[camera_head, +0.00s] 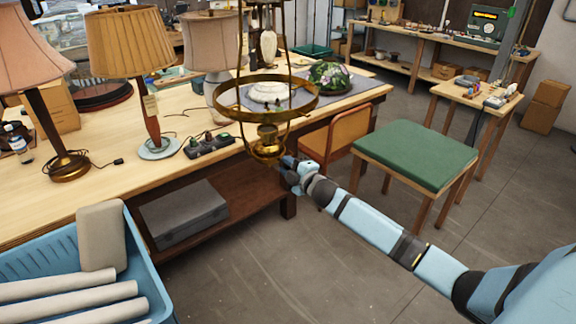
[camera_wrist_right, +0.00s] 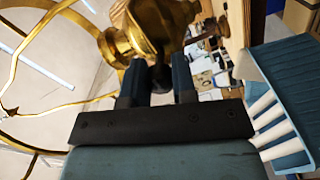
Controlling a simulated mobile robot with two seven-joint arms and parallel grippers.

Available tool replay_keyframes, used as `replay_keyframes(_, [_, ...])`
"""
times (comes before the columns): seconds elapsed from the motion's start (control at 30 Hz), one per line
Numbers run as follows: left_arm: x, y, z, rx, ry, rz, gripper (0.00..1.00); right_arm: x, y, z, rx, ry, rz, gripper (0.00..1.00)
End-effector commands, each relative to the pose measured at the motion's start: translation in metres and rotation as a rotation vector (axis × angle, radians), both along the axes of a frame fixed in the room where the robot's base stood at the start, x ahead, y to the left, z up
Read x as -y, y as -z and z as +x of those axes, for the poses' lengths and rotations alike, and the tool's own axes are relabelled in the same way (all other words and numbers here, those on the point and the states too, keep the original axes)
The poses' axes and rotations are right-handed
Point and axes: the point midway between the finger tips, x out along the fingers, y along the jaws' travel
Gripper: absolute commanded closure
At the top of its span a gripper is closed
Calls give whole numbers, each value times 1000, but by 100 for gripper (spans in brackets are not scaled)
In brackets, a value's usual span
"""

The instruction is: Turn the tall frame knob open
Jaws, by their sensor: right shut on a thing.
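The tall brass frame (camera_head: 266,117) hangs in the middle of the head view, with long upright rods, a wide ring and a brass fitting (camera_head: 268,147) at its bottom. The fitting also shows large at the top of the right wrist view (camera_wrist_right: 160,18). My right gripper (camera_head: 285,163) reaches the right side of this fitting from the lower right. In the wrist view its two dark fingers (camera_wrist_right: 161,80) stand on either side of a small dark knob (camera_wrist_right: 160,73) just below the brass, and they are shut on it. The knob is mostly hidden by the fingers. My left gripper is not in view.
A wooden workbench (camera_head: 190,168) behind the frame carries several lamps and a black power strip (camera_head: 208,146). A blue crate (camera_head: 142,250) with white rolls stands at lower left. A green-topped stool (camera_head: 415,153) stands right of an orange-backed chair (camera_head: 350,128). The floor below my right arm is clear.

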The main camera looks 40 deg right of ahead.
Motion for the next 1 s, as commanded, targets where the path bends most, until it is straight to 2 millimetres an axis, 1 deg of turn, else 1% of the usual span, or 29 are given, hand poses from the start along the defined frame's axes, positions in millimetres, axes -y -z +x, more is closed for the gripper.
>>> replay_keyframes(0.47, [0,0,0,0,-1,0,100,0,0,0,-1,0,16,98])
replay_keyframes(0.5, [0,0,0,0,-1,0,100,0,0,0,-1,0,16,72])
replay_keyframes(0.57, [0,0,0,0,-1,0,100,0,0,0,-1,0,15,59])
replay_keyframes(0.6, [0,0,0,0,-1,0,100,0,0,0,-1,0,15,50])
replay_keyframes(0.87, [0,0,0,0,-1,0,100,0,0,0,-1,0,14,49])
replay_keyframes(1.0, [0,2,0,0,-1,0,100,1,2,-7,-2,0,14,49])
